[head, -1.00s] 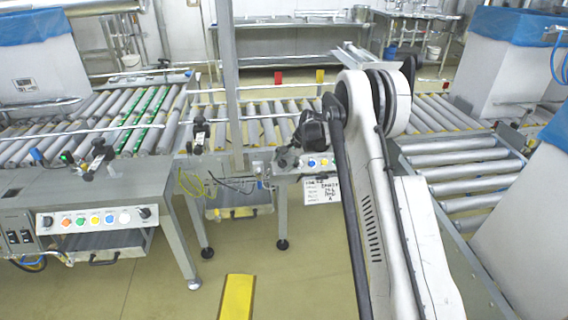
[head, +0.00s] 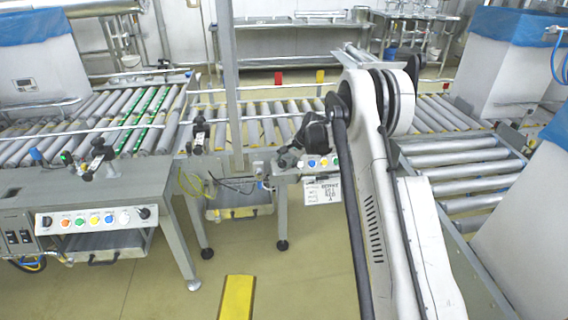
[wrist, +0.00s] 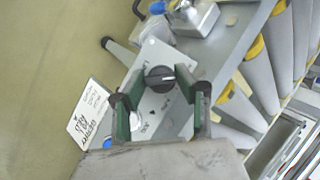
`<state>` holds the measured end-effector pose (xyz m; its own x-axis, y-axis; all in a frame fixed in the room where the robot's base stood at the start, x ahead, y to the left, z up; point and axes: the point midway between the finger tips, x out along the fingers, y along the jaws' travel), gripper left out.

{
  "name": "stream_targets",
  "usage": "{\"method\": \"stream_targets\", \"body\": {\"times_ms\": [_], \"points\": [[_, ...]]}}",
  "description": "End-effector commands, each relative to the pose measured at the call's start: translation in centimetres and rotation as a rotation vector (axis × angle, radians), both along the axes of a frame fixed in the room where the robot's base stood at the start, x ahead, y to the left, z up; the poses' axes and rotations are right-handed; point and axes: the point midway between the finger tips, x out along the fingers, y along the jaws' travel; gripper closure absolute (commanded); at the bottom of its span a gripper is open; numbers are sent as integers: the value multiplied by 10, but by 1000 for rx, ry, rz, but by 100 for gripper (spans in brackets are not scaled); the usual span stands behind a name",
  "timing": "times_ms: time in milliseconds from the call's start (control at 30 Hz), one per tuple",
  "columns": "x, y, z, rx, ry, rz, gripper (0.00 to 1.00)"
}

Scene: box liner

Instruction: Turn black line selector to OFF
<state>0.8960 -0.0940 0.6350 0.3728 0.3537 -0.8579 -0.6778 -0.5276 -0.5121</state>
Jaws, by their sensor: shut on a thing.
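The black line selector (wrist: 158,79) is a round black knob with a pale pointer mark on a light control panel (wrist: 153,51). In the wrist view the pointer mark lies toward the right of the picture. My gripper (wrist: 162,92) has one finger on either side of the knob and is shut on it. In the head view my gripper (head: 284,162) is at the left end of the small panel (head: 311,163) under the middle conveyor, and the knob is hidden there.
Coloured buttons (head: 323,162) sit right of my gripper on the panel. A white printed sheet (head: 322,190) hangs below it. Roller conveyors (head: 265,122) lie behind. Another panel (head: 95,219) with coloured buttons and a black knob stands at the left. The floor in front is open.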

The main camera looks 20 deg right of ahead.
Motion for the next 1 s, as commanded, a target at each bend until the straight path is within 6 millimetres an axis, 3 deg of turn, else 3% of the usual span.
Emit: {"method": "stream_targets", "body": {"times_ms": [600, 1000], "points": [[-2, -1, -4, 318, -54, -367, 96], [-3, -1, -3, 430, -72, -497, 96]]}}
